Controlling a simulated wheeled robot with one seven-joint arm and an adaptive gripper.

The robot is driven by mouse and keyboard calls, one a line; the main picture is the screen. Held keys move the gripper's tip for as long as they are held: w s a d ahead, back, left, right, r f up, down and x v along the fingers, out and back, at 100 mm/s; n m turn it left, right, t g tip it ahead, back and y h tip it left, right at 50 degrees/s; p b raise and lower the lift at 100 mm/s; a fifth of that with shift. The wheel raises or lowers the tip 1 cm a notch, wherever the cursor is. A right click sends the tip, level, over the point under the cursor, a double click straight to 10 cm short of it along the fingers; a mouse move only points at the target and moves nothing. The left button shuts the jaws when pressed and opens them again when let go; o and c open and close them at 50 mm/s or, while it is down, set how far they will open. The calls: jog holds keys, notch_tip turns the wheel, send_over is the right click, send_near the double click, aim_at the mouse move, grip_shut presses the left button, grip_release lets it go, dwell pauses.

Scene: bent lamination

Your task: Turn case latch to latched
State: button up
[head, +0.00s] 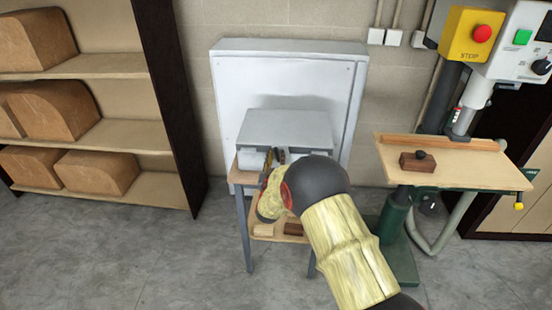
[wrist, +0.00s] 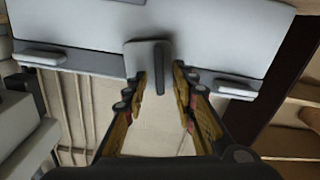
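The grey case (head: 287,130) sits on a small stand with metal legs, its lid closed as far as I can see. In the wrist view the case front (wrist: 215,40) fills the top, with a light plate at its middle that bears a dark upright bar, the case latch (wrist: 161,68). My gripper (head: 274,158) is at the front of the case. In the wrist view my gripper (wrist: 161,80) has its fingers apart, one on each side of the latch bar in the picture. I see gaps beside the bar; contact is not clear. In the head view my arm hides the latch.
A large pale metal cabinet (head: 345,95) stands right behind the case. A drill press with a wooden table (head: 465,170) is close on the right, with a small brown block on it. A shelf (head: 110,135) with brown blocks stands left. Floor is clear at front left.

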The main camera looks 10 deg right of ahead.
jog(key=shift+c, duration=0.8)
grip_shut()
jog(key=shift+n, duration=0.3)
jog(key=n, duration=0.2)
jog(key=f+n, duration=0.1)
jog(key=shift+n, duration=0.4)
jog(key=n, duration=0.1)
jog(key=n+p, duration=0.1)
jog(key=n, duration=0.1)
jog(key=shift+s+d+f+n, duration=0.1)
jog(key=shift+d+f+n, duration=0.05)
jog(key=shift+f+n, duration=0.2)
jog(key=n, duration=0.2)
jog(key=n+p, duration=0.1)
jog(key=shift+d+f+n, duration=0.25)
jog(key=shift+f, duration=0.15)
jog(key=shift+s+d+f+n+p, duration=0.1)
jog(key=shift+d+f+n+p, duration=0.1)
jog(key=shift+n, duration=0.8)
jog(key=shift+s+d+f+n+p, duration=0.1)
jog(key=shift+d+n+p, duration=0.1)
jog(key=shift+n, duration=0.8)
